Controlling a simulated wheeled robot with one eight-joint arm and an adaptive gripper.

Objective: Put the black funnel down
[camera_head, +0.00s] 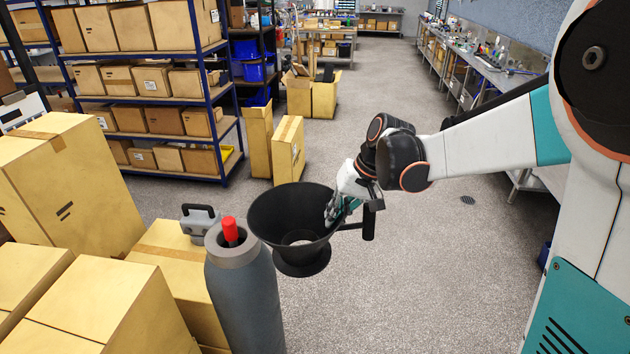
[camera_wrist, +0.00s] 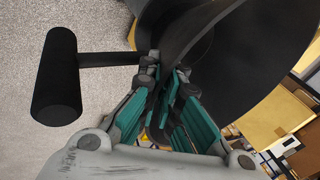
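The black funnel (camera_head: 270,220) hangs in the air near the middle of the head view, wide mouth up and slightly tilted. A side handle with a grip (camera_head: 368,222) sticks out to its right. My gripper (camera_head: 335,210) is shut on the funnel's rim at its right side. In the wrist view my gripper's teal fingers (camera_wrist: 165,95) close on the wall of the funnel (camera_wrist: 225,75) from both sides. The funnel's handle (camera_wrist: 57,80) shows at the left there. No surface touches the funnel's base that I can see.
A grey cylinder (camera_head: 245,300) with a red tip (camera_head: 230,231) stands just left of the funnel. Cardboard boxes (camera_head: 75,190) fill the left, one with a grey handled item (camera_head: 200,222). Shelves (camera_head: 150,100) stand behind. The floor (camera_head: 430,270) right of the funnel is clear.

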